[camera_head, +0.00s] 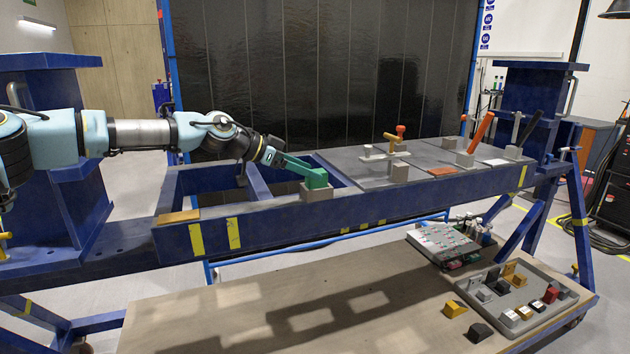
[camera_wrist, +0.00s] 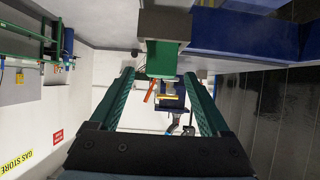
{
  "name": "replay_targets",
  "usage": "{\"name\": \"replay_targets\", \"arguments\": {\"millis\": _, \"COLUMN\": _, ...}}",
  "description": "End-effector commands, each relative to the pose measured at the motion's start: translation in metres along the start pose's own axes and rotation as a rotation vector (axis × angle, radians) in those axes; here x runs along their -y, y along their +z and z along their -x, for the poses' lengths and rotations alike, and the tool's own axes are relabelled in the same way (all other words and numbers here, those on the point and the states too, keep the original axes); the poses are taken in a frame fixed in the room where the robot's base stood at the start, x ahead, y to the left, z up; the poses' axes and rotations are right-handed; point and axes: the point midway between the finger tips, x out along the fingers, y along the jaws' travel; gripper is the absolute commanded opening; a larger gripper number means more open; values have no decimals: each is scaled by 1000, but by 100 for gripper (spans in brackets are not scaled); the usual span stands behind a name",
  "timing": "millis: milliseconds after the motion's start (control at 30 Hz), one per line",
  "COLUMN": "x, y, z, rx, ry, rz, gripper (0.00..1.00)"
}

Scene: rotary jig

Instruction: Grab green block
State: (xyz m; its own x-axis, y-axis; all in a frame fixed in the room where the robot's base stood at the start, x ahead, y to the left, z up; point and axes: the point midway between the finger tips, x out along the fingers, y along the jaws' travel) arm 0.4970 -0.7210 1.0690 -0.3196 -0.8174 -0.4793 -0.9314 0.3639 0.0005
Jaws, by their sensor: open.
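The green block (camera_head: 318,178) sits on a grey pedestal (camera_head: 316,194) at the front rail of the blue jig frame. My gripper (camera_head: 298,167) reaches in from the left, its green fingers pointing right at the block. In the wrist view, my gripper (camera_wrist: 158,75) is open, with one finger on each side of the picture. The green block (camera_wrist: 164,58) shows at the top centre, between the fingertip lines, below a grey-brown piece. I cannot tell whether the fingers touch it.
A grey plate (camera_head: 380,172) on the jig, right of the block, carries clamps, including one with an orange lever (camera_head: 480,131). An open bay of the frame lies left of the block. Below, a wooden bench (camera_head: 180,315) bears a tray (camera_head: 540,318) of small blocks.

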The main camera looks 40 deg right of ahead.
Motion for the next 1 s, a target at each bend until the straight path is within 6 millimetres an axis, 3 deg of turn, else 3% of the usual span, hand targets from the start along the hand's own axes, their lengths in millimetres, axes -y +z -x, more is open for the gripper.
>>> {"name": "replay_targets", "arguments": {"millis": 267, "x": -1, "y": -2, "z": -22, "rx": 0, "ry": 2, "rz": 1, "gripper": 80}}
{"name": "replay_targets", "arguments": {"millis": 533, "x": 0, "y": 0, "z": -59, "rx": 0, "ry": 0, "rz": 0, "gripper": 80}}
{"name": "replay_targets", "arguments": {"millis": 833, "x": 0, "y": 2, "z": -64, "rx": 1, "ry": -1, "rz": 0, "gripper": 80}}
{"name": "replay_targets", "arguments": {"millis": 1000, "x": 0, "y": 2, "z": -64, "rx": 1, "ry": -1, "rz": 0, "gripper": 62}}
